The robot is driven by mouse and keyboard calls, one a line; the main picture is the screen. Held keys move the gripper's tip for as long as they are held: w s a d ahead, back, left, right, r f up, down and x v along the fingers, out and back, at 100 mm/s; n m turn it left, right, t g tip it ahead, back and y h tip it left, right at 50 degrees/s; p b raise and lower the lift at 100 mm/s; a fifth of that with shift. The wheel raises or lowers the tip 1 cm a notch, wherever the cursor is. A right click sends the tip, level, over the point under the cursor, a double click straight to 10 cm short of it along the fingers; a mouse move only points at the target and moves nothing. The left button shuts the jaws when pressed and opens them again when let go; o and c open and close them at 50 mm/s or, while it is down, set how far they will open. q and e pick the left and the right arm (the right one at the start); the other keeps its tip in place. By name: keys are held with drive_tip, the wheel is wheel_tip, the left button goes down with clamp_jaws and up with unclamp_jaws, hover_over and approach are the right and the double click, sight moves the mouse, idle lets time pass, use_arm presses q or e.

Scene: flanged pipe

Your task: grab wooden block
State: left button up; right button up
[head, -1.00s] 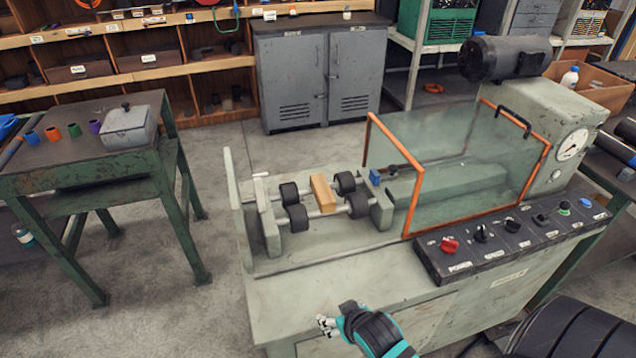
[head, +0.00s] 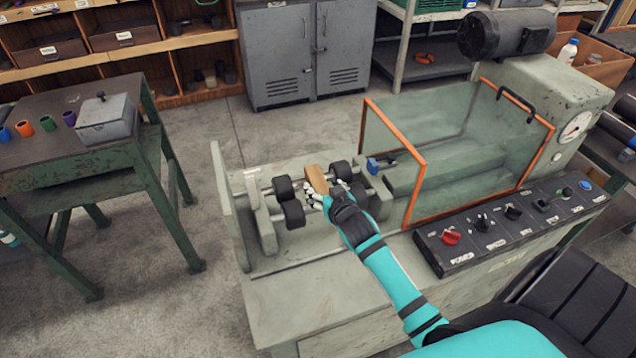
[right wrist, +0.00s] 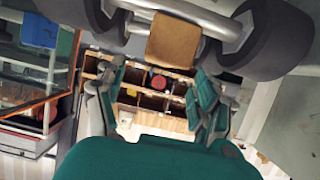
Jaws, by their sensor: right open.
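The wooden block (head: 317,179) is a small tan bar lying across the metal rods between the black rollers of the machine. My right gripper (head: 318,201) is at the near end of the block in the head view, open, and hides that end. In the right wrist view the block (right wrist: 174,40) shows at the top middle, beyond the two spread fingers of the gripper (right wrist: 157,95). Nothing is between the fingers. I cannot tell whether a finger touches the block. My left gripper is not in view.
Black rollers (head: 293,213) flank the block closely. An orange-framed clear guard (head: 440,150) stands to the right, above a control panel (head: 510,225) with knobs. A green side table (head: 60,165) with a grey box stands left. Open floor lies between table and machine.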

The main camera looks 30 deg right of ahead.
sight(319, 183)
drive_tip(key=shift+w+d+f, duration=0.15)
drive_tip(key=shift+w+f, duration=0.05)
drive_tip(key=shift+w, duration=0.5)
drive_tip(key=p+x, duration=0.1)
drive_tip(key=x, duration=0.3)
drive_tip(key=shift+w+f, duration=0.1)
drive_tip(key=shift+f, duration=0.05)
drive_tip(key=shift+w+d+f, duration=0.1)
drive_tip(key=shift+w+f, duration=0.05)
drive_tip(key=shift+w, duration=0.05)
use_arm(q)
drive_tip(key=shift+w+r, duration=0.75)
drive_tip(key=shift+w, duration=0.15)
use_arm(e)
drive_tip(key=shift+s, duration=0.1)
drive_tip(key=shift+c, duration=0.2)
drive_tip(key=c, duration=1.1)
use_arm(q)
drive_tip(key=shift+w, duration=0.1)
use_arm(e)
drive_tip(key=shift+c, duration=0.9)
